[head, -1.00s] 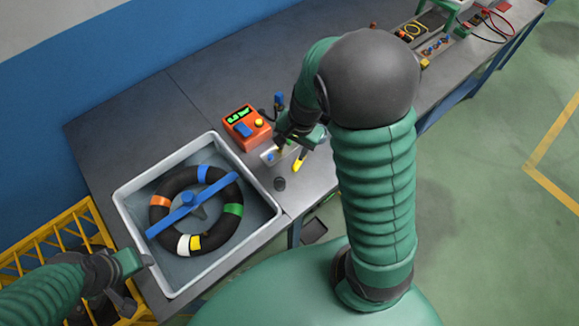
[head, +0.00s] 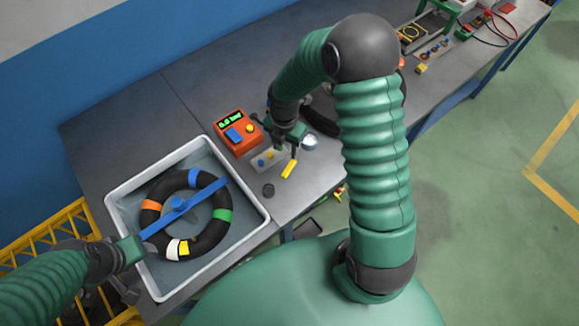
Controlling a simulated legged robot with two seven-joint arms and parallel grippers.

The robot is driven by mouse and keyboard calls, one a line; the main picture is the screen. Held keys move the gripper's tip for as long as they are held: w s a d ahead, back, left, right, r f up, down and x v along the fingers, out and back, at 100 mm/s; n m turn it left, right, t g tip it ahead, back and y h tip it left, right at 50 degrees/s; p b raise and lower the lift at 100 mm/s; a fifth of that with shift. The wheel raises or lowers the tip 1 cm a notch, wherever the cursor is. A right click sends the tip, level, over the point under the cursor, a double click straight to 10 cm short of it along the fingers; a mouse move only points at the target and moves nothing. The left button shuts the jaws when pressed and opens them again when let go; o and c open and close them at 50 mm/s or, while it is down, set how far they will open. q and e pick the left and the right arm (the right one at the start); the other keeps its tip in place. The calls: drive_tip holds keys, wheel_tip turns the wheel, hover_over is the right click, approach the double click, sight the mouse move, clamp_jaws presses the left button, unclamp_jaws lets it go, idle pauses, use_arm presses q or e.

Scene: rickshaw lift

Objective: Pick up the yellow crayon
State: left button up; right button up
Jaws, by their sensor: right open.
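The yellow crayon (head: 289,169) lies on the grey workbench (head: 305,188) near its front edge, right of the tub. My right gripper (head: 284,146) is open, just beyond the crayon, with one finger close to the crayon's far end. I cannot tell whether they touch. Nothing shows between its fingers. My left gripper (head: 136,258) is at the left rim of the tub, away from the crayon; its jaws are too unclear to read.
A white tub (head: 262,209) holds a black tyre (head: 210,235) with a blue bar. A dark ring (head: 320,118) lies behind my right arm.

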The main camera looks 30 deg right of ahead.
hover_over(289, 168)
drive_tip(key=f, duration=0.4)
drive_tip(key=a+f, duration=0.1)
drive_tip(key=f, duration=0.1)
drive_tip(key=shift+w+f, duration=0.25)
drive_tip(key=shift+w, duration=0.1)
drive_tip(key=f, duration=0.2)
drive_tip(key=f+p, duration=0.1)
drive_tip(key=f, duration=0.1)
drive_tip(key=d+f+p, duration=0.1)
drive_tip(key=f, duration=0.1)
drive_tip(key=shift+s, duration=0.4)
drive_tip(key=shift+w+a+f, duration=0.1)
drive_tip(key=shift+f, duration=0.15)
drive_tip(key=shift+a, duration=0.3)
drive_tip(key=shift+r, duration=0.1)
drive_tip(key=c, duration=0.5)
use_arm(q)
drive_tip(key=r, duration=0.2)
drive_tip(key=shift+d+r, duration=0.2)
drive_tip(key=shift+r, duration=0.1)
use_arm(e)
drive_tip(key=shift+d, duration=0.3)
clamp_jaws()
